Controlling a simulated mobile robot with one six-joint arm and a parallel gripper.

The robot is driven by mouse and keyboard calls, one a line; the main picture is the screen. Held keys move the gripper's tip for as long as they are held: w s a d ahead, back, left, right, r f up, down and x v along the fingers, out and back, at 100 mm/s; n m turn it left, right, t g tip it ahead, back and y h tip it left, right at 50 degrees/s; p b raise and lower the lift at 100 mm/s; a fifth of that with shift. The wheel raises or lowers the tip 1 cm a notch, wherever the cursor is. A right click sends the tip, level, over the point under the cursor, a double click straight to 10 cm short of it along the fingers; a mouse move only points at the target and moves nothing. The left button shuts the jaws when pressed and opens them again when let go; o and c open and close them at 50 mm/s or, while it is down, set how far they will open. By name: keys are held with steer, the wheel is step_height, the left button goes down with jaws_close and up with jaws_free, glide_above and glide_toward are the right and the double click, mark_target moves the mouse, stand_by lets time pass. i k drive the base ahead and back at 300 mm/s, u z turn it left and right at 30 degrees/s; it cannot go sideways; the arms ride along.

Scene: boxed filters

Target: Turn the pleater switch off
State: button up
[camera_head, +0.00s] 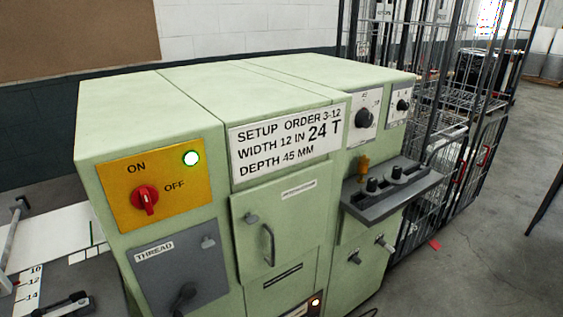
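The pleater (240,110) is a pale green cabinet machine standing in the middle of the view. On its left front is a yellow plate (186,202) with a red rotary switch (146,198). The plate is marked ON above the switch and OFF to its right. The switch's handle looks roughly upright, nearer the ON mark. My gripper is not in view, and nothing covers the switch.
Below the plate is a grey THREAD panel (172,270) with a dark knob. A door with a handle (268,246) and a protruding grey control shelf (395,190) are to the right. Wire cage carts (440,130) stand behind right. The floor at far right is mostly clear.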

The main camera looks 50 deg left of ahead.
mark_target(145, 196)
steer(key=u, duration=1.05)
steer(key=k, duration=0.85)
steer(key=u, duration=0.55)
steer(key=i, duration=0.55)
steer(key=u, duration=0.05)
